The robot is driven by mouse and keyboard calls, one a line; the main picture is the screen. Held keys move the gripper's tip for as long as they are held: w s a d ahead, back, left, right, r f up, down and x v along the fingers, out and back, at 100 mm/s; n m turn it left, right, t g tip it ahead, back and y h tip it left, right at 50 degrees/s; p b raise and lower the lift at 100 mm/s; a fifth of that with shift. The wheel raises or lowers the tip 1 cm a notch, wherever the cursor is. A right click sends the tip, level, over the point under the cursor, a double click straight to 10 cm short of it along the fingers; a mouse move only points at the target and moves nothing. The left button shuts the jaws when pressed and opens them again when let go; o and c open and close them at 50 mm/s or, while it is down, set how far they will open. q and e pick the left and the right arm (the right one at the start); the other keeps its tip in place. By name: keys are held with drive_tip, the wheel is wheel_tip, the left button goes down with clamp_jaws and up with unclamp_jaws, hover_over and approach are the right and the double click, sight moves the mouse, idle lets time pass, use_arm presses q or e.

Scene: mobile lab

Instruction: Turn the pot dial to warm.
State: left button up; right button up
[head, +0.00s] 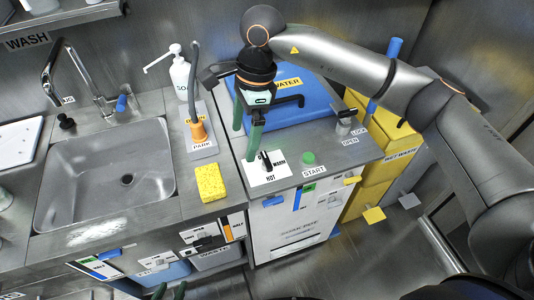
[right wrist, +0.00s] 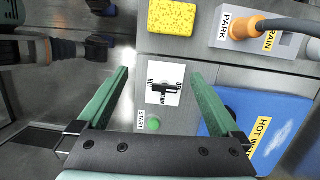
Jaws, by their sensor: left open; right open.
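The pot dial (head: 266,160) is a black knob on a white plate with HOT and WARM labels, at the front left of the steel counter unit. In the right wrist view the dial (right wrist: 165,89) lies between and below the green fingers. I cannot tell exactly which label it points to. My right gripper (head: 246,143) is open and empty, pointing down above the dial, apart from it as far as I can tell. It also shows in the right wrist view (right wrist: 160,72). My left gripper (head: 170,291) is open; only its green fingertips show at the bottom edge.
A green START button (head: 309,158) sits right of the dial. A blue HOT WATER lid (head: 310,105) is behind it. A yellow sponge (head: 210,182), a PARK block with an orange nozzle (head: 198,131) and a sink (head: 105,185) are to the left. A LOCK/OPEN latch (head: 345,122) is at the right.

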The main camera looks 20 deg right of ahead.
drive_tip(key=r+h, duration=0.1)
drive_tip(key=h, duration=0.1)
hover_over(266, 159)
wheel_tip(266, 159, down, 12)
drive_tip(key=shift+p, duration=0.3)
drive_tip(key=c, duration=1.3)
